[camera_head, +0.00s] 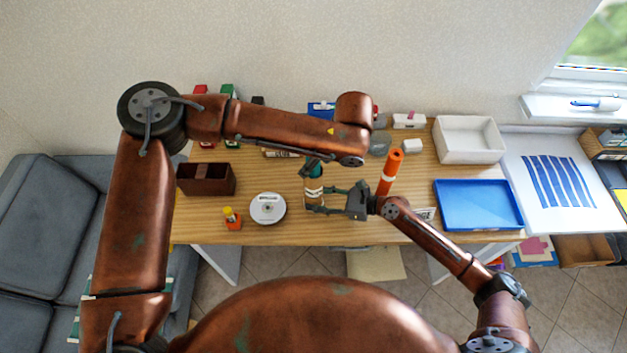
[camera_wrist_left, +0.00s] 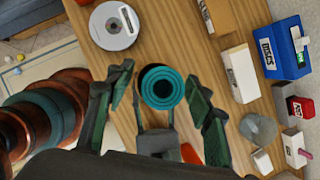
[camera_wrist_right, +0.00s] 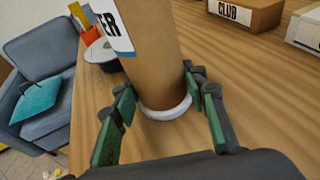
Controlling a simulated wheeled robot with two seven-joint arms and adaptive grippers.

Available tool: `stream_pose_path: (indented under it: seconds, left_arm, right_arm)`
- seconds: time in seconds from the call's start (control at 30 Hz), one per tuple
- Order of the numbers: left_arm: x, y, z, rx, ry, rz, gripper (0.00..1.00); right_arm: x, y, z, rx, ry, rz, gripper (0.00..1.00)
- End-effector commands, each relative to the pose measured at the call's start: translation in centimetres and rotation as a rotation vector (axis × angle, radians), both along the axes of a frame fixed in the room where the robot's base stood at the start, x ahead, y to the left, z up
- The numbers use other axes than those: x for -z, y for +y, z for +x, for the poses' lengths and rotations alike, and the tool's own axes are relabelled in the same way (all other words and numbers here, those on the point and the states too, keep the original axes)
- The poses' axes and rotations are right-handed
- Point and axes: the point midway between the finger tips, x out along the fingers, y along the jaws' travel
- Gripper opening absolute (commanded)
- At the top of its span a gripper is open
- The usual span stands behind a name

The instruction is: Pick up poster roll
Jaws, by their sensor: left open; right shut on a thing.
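The poster roll (camera_head: 313,191) is a brown upright tube with a white label and a teal top, near the table's front middle. The left wrist view looks down on its teal end (camera_wrist_left: 162,88). My right gripper (camera_head: 328,198) is shut on the roll low down. In the right wrist view its fingers (camera_wrist_right: 160,88) flank the tube (camera_wrist_right: 158,50) just above a white base ring. I cannot tell whether the base touches the table. My left gripper (camera_wrist_left: 160,75) is open, above the roll, its fingers apart on both sides of the teal end.
An orange tube (camera_head: 390,172) stands right of the roll, close to my right wrist. A disc stack (camera_head: 268,208) and a brown box (camera_head: 205,179) are at left. A blue tray (camera_head: 478,204) and a white bin (camera_head: 469,139) are at right. Small boxes line the back.

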Motion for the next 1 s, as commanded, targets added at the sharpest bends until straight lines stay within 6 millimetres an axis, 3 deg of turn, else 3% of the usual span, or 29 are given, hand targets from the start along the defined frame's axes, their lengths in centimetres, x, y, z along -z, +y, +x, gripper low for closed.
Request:
stream_pose_path:
  seconds: [0.2,0.87,1.0]
  left_arm:
    - [0.00,-0.01,0.02,0.000,-0.001,-0.001,0.47]
    - [-0.05,-0.03,0.02,0.000,-0.001,-0.001,0.02]
    - [-0.06,-0.03,0.02,0.000,-0.002,-0.001,0.01]
  right_arm:
    - [0.09,-0.02,-0.04,-0.001,0.001,-0.001,0.27]
    - [0.09,-0.02,-0.04,-0.001,0.001,-0.001,0.27]
    - [0.09,-0.02,-0.04,-0.001,0.001,-0.001,0.27]
